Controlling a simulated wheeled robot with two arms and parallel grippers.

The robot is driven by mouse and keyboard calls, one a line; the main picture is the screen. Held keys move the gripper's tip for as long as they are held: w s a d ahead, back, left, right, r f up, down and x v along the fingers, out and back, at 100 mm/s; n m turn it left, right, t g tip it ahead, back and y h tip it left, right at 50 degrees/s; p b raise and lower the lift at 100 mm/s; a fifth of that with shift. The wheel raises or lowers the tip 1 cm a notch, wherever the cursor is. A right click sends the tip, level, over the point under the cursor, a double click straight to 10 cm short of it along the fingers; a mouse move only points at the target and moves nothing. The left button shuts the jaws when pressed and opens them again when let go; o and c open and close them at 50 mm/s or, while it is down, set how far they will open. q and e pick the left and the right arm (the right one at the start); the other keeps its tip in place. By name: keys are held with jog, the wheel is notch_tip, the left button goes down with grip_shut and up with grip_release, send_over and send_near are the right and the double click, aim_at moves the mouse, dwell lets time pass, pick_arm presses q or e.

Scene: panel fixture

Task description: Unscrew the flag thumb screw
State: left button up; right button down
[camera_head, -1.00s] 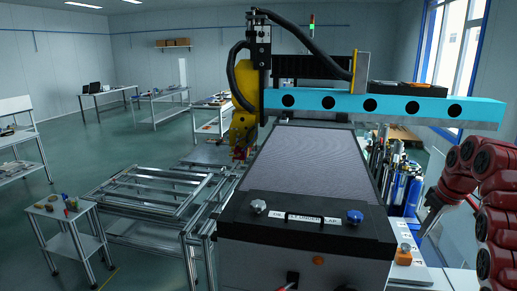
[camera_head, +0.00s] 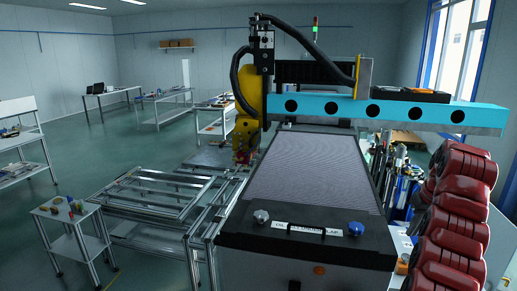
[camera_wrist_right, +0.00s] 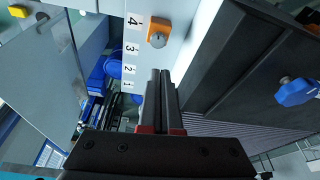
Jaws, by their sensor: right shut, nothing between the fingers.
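My right gripper (camera_wrist_right: 160,75) is shut and empty in the right wrist view, its dark fingers together in mid-air. A blue lobed knob (camera_wrist_right: 297,92) shows at the right of that view, apart from the fingers. In the head view, the dark panel carries a silver knob (camera_head: 261,216) at left and a blue knob (camera_head: 356,228) at right. Which one is the flag thumb screw is unclear. My left gripper is not in view.
Numbered labels (camera_wrist_right: 131,48) run beside the orange block. A dark machine edge (camera_wrist_right: 236,55) rises right of my fingers. A blue gantry beam (camera_head: 385,111) spans the machine, and an aluminium frame (camera_head: 165,190) stands left.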

aim_at(406, 259)
jog(key=shift+m+g+h, duration=0.3)
jog(key=shift+m, duration=0.6)
jog(key=s+f, duration=0.1)
jog(key=a+f, duration=0.1)
jog(key=f, duration=0.1)
jog(key=s+f, duration=0.1)
jog(key=f, duration=0.1)
jog(key=shift+s+a+f, duration=0.2)
jog(key=shift+s+f, duration=0.05)
jog(key=shift+s, duration=0.1)
jog(key=shift+f+b, duration=0.65)
jog(key=shift+f, duration=0.05)
jog(key=shift+f+b, duration=0.6)
jog(key=shift+b, duration=0.05)
jog(key=shift+w+d+r+p, duration=0.2)
jog(key=shift+w+p, duration=0.1)
jog(key=shift+p, duration=0.15)
